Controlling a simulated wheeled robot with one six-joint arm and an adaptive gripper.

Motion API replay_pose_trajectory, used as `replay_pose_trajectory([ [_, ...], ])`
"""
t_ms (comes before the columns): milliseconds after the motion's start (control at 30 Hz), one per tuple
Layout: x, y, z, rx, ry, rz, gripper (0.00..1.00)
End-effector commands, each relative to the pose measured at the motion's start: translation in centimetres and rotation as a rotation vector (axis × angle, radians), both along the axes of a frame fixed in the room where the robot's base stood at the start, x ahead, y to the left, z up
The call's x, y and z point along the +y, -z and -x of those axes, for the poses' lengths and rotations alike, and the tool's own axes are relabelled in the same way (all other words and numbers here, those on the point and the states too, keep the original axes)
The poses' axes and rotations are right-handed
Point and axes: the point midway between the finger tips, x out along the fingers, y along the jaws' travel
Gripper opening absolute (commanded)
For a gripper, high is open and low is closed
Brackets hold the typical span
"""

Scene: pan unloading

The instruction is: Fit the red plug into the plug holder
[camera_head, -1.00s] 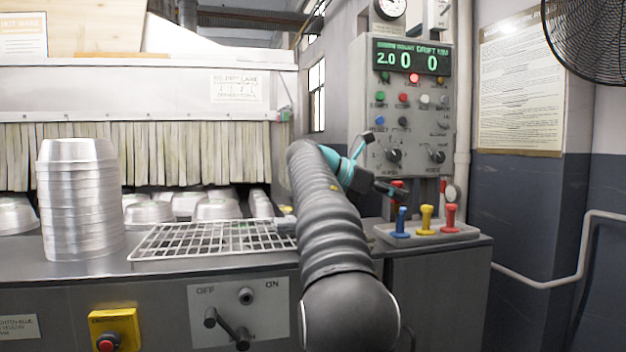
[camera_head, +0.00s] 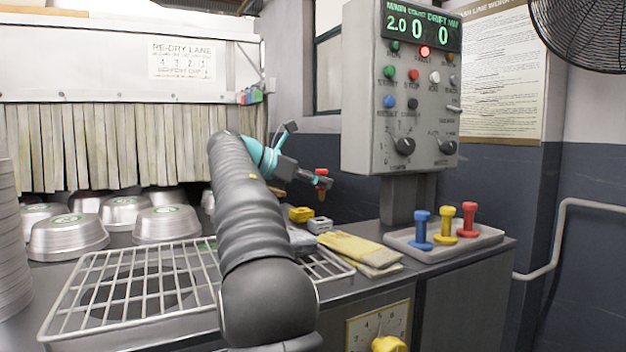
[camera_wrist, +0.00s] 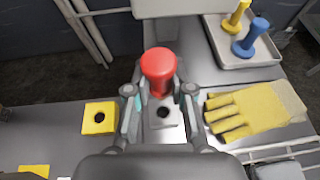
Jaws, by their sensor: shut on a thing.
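The red plug (camera_wrist: 158,68) is gripped between the fingers of my gripper (camera_wrist: 160,82) in the wrist view. In the head view my gripper (camera_head: 314,179) holds the plug (camera_head: 321,184) in the air above the bench. Two small blocks with a round hole lie below: a grey one (camera_wrist: 164,126) and a yellow one (camera_wrist: 99,118). They also show in the head view, grey (camera_head: 320,225) and yellow (camera_head: 301,214). I cannot tell for sure which is the plug holder. In the wrist view the grey block lies behind the plug, between the fingers; both holes look empty.
Yellow gloves (camera_head: 355,248) lie right of the blocks. A grey tray (camera_head: 480,240) with blue, yellow and red pegs stands farther right. The control panel (camera_head: 405,90) rises behind on a post. A wire rack (camera_head: 130,285) and metal pans (camera_head: 165,223) are on the left.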

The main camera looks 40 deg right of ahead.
Motion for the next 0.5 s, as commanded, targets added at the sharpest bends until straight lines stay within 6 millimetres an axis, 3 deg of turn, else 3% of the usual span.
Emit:
replay_pose_trajectory([
  [500,0.0,2.4,0.0,0.0,-0.001,0.0,0.0],
])
